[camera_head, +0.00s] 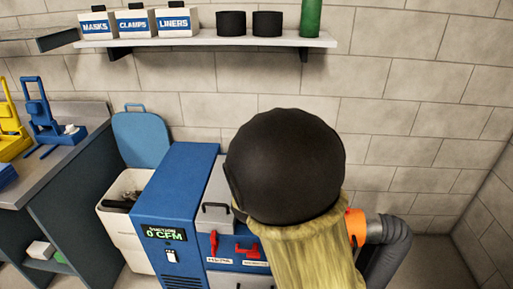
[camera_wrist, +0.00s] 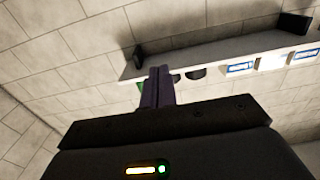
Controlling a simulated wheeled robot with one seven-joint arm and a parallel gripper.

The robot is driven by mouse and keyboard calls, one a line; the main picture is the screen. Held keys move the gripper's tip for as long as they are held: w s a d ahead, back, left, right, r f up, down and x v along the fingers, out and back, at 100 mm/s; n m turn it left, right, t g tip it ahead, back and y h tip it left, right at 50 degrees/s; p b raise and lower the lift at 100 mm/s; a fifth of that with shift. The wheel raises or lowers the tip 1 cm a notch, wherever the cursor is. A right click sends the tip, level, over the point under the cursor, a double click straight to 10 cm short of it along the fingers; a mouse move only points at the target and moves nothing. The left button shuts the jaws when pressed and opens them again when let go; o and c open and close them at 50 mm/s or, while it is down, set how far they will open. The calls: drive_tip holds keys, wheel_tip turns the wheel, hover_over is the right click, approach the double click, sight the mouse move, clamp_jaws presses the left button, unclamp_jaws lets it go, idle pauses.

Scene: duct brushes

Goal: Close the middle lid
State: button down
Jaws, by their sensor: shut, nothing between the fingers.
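A blue suction machine (camera_head: 178,205) with a "0 CFM" display stands at the centre of the head view. Beside it are a grey panel with a dark handle (camera_head: 217,208), a red latch (camera_head: 214,243) and a red handle (camera_head: 247,251). My arm's dark, rounded part and yellowish sleeve hide much of this area, so I cannot tell which lid is the middle one or how it stands. A white bin (camera_head: 118,218) at left has its blue lid (camera_head: 141,138) raised against the wall. My gripper (camera_wrist: 158,72) is shut and empty in the wrist view, pointing toward the wall and shelf.
A wall shelf (camera_head: 205,40) holds boxes marked MASKS, CLAMPS and LINERS, two black cups (camera_head: 249,23) and a green cylinder (camera_head: 311,17). A workbench (camera_head: 60,150) with blue and yellow tools stands left. A grey hose (camera_head: 386,250) with an orange collar lies right, near bare floor.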

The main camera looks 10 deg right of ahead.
drive_tip(key=s+d+f+n+g+y, duration=0.2)
drive_tip(key=s+d+f+g+y, duration=0.15)
drive_tip(key=s+f+g, duration=0.9)
drive_tip(key=s+f, duration=0.1)
drive_tip(key=s, duration=0.4)
drive_tip(key=s+d+f+g, duration=0.1)
drive_tip(key=s+f+g, duration=0.1)
drive_tip(key=s, duration=0.4)
drive_tip(key=shift+d+f+n, duration=0.25)
drive_tip(key=shift+n, duration=0.05)
drive_tip(key=shift+w+g+y, duration=0.1)
drive_tip(key=shift+g+y, duration=0.15)
